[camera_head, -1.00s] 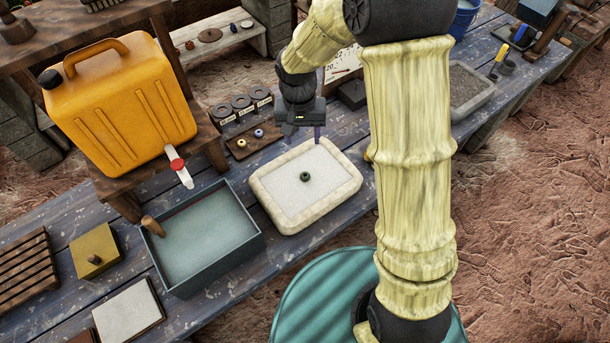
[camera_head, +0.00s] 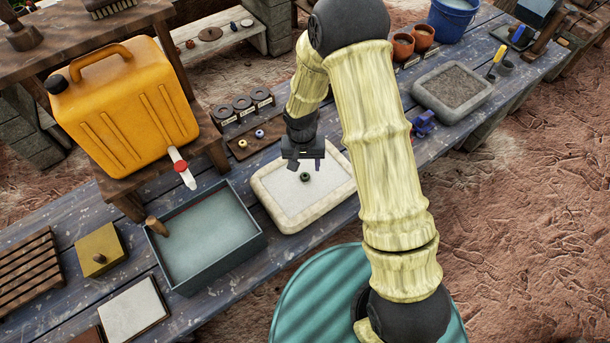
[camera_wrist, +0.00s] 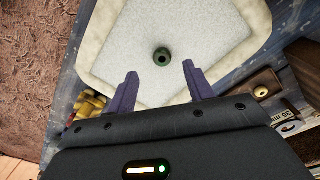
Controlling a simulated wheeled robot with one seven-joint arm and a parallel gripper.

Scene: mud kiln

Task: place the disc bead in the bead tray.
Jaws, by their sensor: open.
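A small dark green ring-shaped bead (camera_head: 305,177), likely the disc bead, lies on pale grains in a white stone-rimmed basin (camera_head: 262,192). It also shows in the wrist view (camera_wrist: 162,56), just beyond the fingertips and between their lines. My gripper (camera_head: 305,164) is open and empty above the basin, fingers pointing down; its fingers also show in the wrist view (camera_wrist: 159,70). A brown wooden tray (camera_head: 270,140), likely the bead tray, lies behind the basin and holds a yellow bead (camera_head: 242,143) and a blue bead (camera_head: 259,133). Its corner shows in the wrist view (camera_wrist: 273,80).
Dark labelled rings (camera_head: 243,102) stand behind the brown tray. A blue-grey box (camera_head: 258,243) sits left of the basin. An orange jug (camera_head: 125,110) stands on a raised shelf at left. A blue clamp-like object (camera_head: 424,124) and a grey grain basin (camera_head: 414,95) are at right.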

